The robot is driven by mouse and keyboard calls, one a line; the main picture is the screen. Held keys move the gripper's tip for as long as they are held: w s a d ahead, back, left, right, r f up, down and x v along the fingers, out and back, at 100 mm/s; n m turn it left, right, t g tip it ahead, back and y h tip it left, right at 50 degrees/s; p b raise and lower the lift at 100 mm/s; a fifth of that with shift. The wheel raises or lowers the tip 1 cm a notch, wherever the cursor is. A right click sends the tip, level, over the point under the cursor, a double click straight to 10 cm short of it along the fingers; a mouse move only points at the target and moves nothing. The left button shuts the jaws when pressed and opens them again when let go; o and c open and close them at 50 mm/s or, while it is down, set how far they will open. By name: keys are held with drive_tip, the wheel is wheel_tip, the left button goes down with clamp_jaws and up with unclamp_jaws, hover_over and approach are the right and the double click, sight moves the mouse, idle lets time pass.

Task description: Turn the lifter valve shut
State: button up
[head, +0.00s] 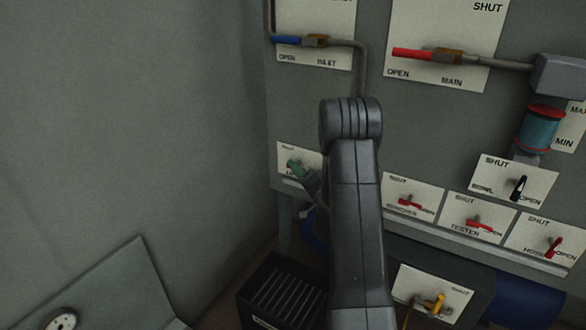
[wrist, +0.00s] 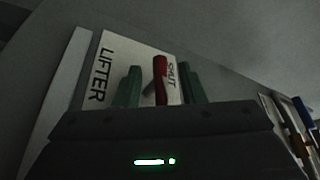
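The lifter valve's white plate (wrist: 115,58) fills the left middle of the wrist view, with LIFTER on its left side and SHUT on its right. The valve's red lever (wrist: 160,80) stands between the two green fingers of my gripper (wrist: 162,84), close beside the word SHUT. Gaps show on both sides of the lever, so the fingers are open around it, not clamped. In the head view the same plate (head: 285,150) is at the left end of the lower row. My gripper (head: 294,166) is in front of it and hides the lever; any OPEN label is hidden too.
To the right are the drencher (head: 400,183), tester (head: 490,209) and hose (head: 570,235) valve plates. Inlet (head: 330,50) and main (head: 425,80) valves are above. A dark slatted crate (head: 262,275) stands below. A bare wall is at left.

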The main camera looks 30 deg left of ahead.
drive_tip(key=shift+x, duration=0.95)
clamp_jaws()
